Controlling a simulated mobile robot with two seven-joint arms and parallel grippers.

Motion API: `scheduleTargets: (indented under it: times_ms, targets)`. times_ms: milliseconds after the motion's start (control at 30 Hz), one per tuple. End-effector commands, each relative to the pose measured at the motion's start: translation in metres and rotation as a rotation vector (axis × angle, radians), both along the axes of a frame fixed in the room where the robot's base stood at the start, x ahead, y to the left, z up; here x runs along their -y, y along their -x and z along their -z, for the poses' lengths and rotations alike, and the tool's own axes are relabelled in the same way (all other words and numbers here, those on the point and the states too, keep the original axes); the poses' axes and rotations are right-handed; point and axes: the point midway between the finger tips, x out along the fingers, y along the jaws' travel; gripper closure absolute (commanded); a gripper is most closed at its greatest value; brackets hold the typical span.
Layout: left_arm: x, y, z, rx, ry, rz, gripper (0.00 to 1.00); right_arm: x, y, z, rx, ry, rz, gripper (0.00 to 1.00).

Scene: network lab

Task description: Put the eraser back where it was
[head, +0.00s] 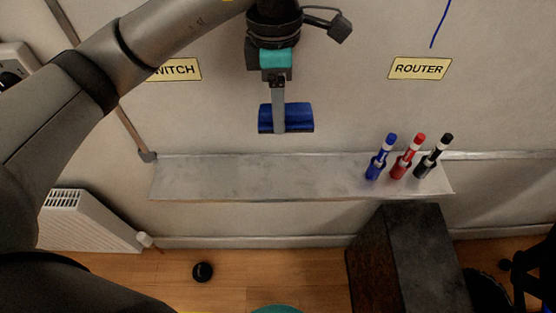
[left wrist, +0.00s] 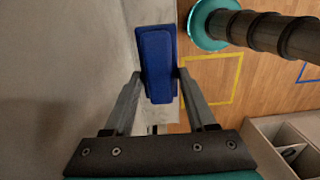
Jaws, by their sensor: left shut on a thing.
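The blue eraser (head: 298,117) is held in my left gripper (head: 279,128), above the grey metal ledge (head: 230,178) under the whiteboard. In the left wrist view the blue eraser (left wrist: 157,62) sits between the two fingers of the left gripper (left wrist: 159,84), which are shut on its sides. In the head view the eraser appears apart from the ledge, over its middle part. My right gripper is not seen in either view.
A blue marker (head: 379,160), a red marker (head: 405,160) and a black marker (head: 433,160) stand at the ledge's right end. The ledge's left and middle are clear. A dark box (head: 400,250) stands below on the right. A radiator (head: 85,220) is at lower left.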

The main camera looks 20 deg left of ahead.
Motion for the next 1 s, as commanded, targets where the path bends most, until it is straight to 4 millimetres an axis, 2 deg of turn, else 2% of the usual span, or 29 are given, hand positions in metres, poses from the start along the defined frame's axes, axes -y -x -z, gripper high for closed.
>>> scheduleTargets:
  times_ms: [100,233,700,800,1000]
  targets:
    - [-0.017,0.0,-0.009,0.019,-0.032,0.0,0.88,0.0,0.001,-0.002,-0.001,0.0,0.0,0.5]
    - [-0.022,0.002,0.002,0.02,-0.041,0.002,0.88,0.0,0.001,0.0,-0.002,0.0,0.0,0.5]
    - [-0.021,0.002,0.12,0.018,-0.039,-0.001,0.88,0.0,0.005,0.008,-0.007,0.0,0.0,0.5]
    - [-0.021,0.002,0.136,0.02,-0.039,0.0,0.88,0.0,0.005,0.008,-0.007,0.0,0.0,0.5]
    - [-0.021,0.001,0.149,0.023,-0.039,0.0,0.88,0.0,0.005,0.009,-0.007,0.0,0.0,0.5]
